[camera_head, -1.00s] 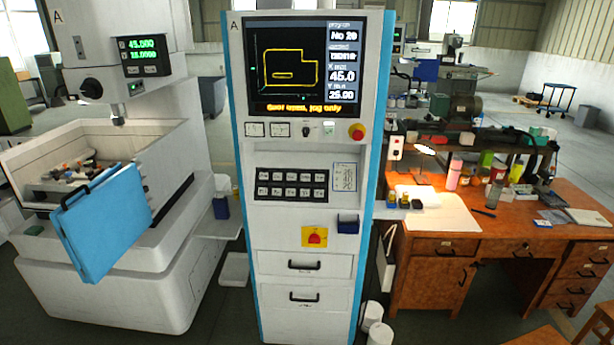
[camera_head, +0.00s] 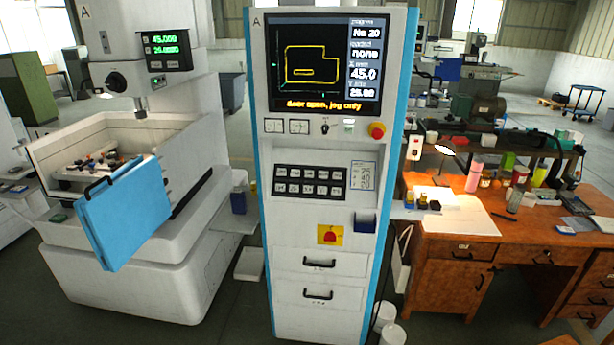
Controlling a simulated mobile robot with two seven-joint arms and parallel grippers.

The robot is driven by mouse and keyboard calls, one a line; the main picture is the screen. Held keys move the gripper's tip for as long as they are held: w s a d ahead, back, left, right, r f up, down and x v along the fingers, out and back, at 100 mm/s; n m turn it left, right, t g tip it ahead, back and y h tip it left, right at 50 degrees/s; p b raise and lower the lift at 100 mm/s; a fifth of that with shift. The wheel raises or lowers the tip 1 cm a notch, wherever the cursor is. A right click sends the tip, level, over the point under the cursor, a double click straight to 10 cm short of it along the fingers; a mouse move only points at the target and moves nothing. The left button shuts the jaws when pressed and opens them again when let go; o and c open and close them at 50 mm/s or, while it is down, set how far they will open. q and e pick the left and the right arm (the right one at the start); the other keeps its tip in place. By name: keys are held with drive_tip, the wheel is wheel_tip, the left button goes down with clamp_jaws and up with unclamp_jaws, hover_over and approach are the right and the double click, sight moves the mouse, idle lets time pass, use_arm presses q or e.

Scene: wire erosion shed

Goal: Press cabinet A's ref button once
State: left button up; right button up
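Cabinet A (camera_head: 262,150) is a tall white control cabinet with blue edges and the letter A at its top left. Its screen (camera_head: 315,65) shows a yellow outline and the line "door open, jog only". Below the screen are small switches and a red emergency knob (camera_head: 376,130). A black keypad (camera_head: 310,182) holds two rows of pale buttons; their labels are too small to read, so I cannot tell which is ref. Neither of my grippers is in view.
Left of the cabinet stands a white erosion machine (camera_head: 130,285) with its blue door (camera_head: 120,215) hanging open. A wooden desk (camera_head: 450,275) with bottles and papers stands right. White buckets (camera_head: 392,334) stand on the floor by the cabinet's right foot.

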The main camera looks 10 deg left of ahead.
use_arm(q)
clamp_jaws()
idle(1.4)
